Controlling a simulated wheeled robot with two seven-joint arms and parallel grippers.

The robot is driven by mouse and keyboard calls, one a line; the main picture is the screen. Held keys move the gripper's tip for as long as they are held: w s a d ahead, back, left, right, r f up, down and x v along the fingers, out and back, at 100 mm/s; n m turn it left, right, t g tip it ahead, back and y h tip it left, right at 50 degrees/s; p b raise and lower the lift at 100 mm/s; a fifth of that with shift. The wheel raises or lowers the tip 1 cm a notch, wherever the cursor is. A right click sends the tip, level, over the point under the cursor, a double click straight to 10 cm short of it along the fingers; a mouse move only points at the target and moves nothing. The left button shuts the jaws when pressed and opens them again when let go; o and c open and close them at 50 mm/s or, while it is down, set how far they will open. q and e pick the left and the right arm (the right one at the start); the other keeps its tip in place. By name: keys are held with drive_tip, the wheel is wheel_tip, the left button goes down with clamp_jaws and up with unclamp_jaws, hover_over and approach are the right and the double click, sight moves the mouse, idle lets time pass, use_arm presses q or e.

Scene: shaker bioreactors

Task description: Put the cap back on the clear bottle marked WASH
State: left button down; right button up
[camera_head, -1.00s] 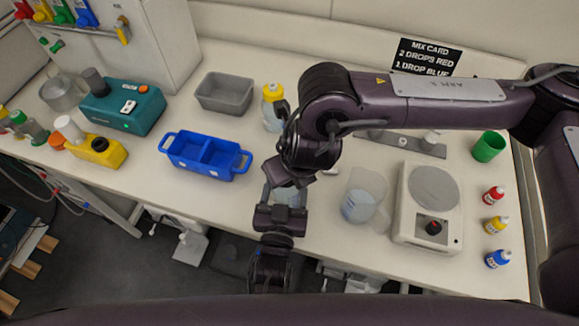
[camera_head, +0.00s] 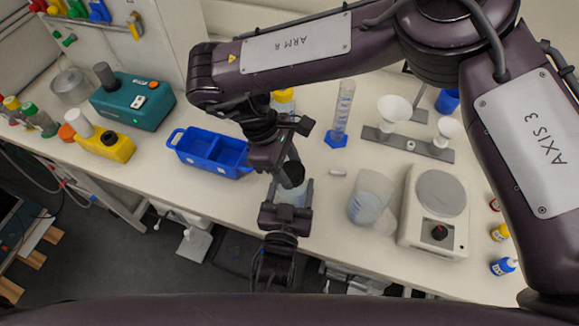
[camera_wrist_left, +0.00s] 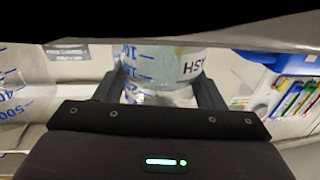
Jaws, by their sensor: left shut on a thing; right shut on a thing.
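The clear WASH bottle (camera_head: 291,190) is upright at the bench's front edge, mostly hidden in the head view. In the left wrist view the bottle (camera_wrist_left: 165,70) shows blue graduations and part of its label, "ASH". My left gripper (camera_head: 287,208) is shut around the bottle, one finger on each side. My right gripper (camera_head: 287,160) comes down from above and is shut on a dark cap (camera_head: 293,173), right over the bottle's top. I cannot tell whether the cap touches the bottle's mouth.
A blue divided tray (camera_head: 212,153) stands to the left. A graduated cylinder (camera_head: 343,110), a beaker with bluish liquid (camera_head: 370,197) and a stirrer with a round plate (camera_head: 437,205) stand to the right. A yellow-capped bottle (camera_head: 283,100) is partly behind my right arm.

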drive_tip(key=m, duration=0.1)
drive_tip(key=m+g, duration=0.1)
drive_tip(key=m, duration=0.1)
drive_tip(key=shift+w+d+m+y, duration=0.1)
drive_tip(key=shift+w+m+y, duration=0.15)
drive_tip(key=shift+m+y, duration=0.05)
drive_tip(key=m+g, duration=0.1)
drive_tip(key=m, duration=0.1)
drive_tip(key=m+y, duration=0.1)
drive_tip(key=m, duration=0.2)
drive_tip(key=shift+d+f+m+g+y, duration=0.1)
drive_tip(key=shift+d+m+g+y, duration=0.1)
drive_tip(key=shift+m+g+y, duration=0.15)
drive_tip(key=m, duration=0.2)
drive_tip(key=m+y, duration=0.1)
drive_tip(key=m, duration=0.1)
drive_tip(key=shift+d+g+y, duration=0.15)
drive_tip(key=shift+g+y, duration=0.1)
drive_tip(key=shift+g, duration=0.1)
drive_tip(key=m+y, duration=0.1)
drive_tip(key=m, duration=0.2)
drive_tip(key=shift+d, duration=0.1)
drive_tip(key=o, duration=0.9)
drive_tip(key=shift+w, duration=0.1)
drive_tip(key=shift+o, duration=0.2)
